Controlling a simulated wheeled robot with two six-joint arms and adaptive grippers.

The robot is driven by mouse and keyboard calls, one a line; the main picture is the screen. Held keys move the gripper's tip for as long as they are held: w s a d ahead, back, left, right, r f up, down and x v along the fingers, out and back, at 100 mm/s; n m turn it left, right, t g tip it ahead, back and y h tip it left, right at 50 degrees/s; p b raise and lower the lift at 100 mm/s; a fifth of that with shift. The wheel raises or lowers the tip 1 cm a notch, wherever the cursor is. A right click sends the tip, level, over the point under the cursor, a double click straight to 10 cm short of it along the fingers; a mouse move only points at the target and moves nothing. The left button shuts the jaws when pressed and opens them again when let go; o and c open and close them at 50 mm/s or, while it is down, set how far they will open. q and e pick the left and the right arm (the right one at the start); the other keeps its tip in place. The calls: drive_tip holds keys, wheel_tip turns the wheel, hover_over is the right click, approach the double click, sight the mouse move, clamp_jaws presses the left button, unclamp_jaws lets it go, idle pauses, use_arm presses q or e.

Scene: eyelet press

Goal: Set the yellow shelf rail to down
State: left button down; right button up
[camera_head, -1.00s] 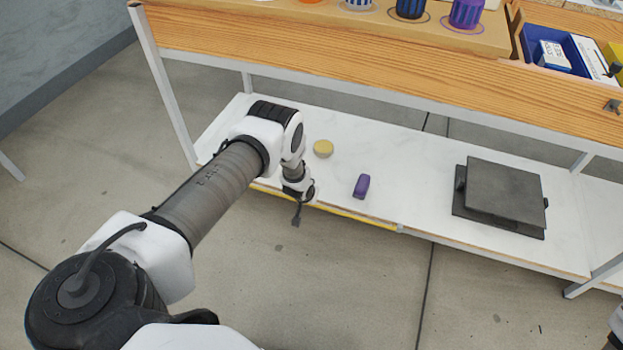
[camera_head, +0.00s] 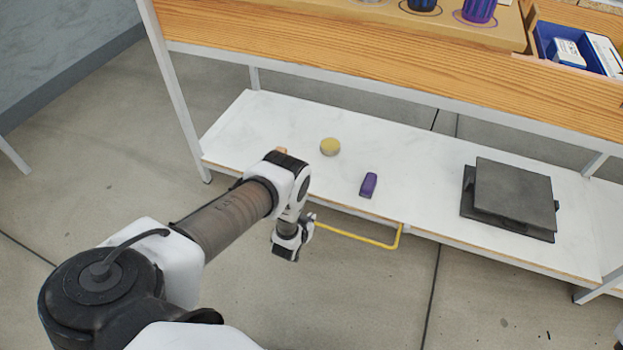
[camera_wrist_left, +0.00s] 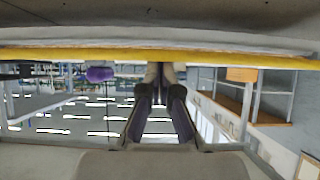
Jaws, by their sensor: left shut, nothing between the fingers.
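The yellow shelf rail (camera_head: 360,238) is a thin bar with a bent right end, joined near the front edge of the white lower shelf (camera_head: 260,125). It stands off that edge, in front of or below it. Its left end is hidden behind my left wrist. My left gripper (camera_head: 287,248) is in front of the shelf edge by the rail's left part. Its fingers show in the left wrist view (camera_wrist_left: 160,90), shut and empty, with the rail (camera_wrist_left: 200,57) crossing beyond them. I cannot tell whether they touch it. My right gripper is not in view.
On the lower shelf are a round yellow item (camera_head: 330,146), a purple item (camera_head: 368,185) and a dark grey flat device (camera_head: 513,193). The wooden tabletop (camera_head: 330,55) is above. The floor in front of the shelf is clear.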

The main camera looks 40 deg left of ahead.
use_arm(q)
drive_tip(key=shift+s+d+f+b, duration=0.15)
drive_tip(key=shift+f+b, duration=0.2)
drive_tip(key=shift+f, duration=0.2)
drive_tip(key=shift+s+a+f+b, duration=0.15)
drive_tip(key=shift+f+b, duration=0.15)
drive_tip(key=shift+f, duration=0.2)
drive_tip(key=shift+d, duration=0.1)
drive_tip(key=r, duration=0.1)
drive_tip(key=w+r+p, duration=0.1)
drive_tip(key=r, duration=0.1)
drive_tip(key=shift+w+a+r+p, duration=0.1)
drive_tip(key=shift+w+a+p, duration=0.1)
drive_tip(key=shift+w+p, duration=0.15)
drive_tip(key=s+d+r+p, duration=0.2)
drive_tip(key=s+p, duration=0.1)
drive_tip(key=s, duration=0.6)
drive_tip(key=shift+s, duration=0.2)
drive_tip(key=shift+d, duration=0.1)
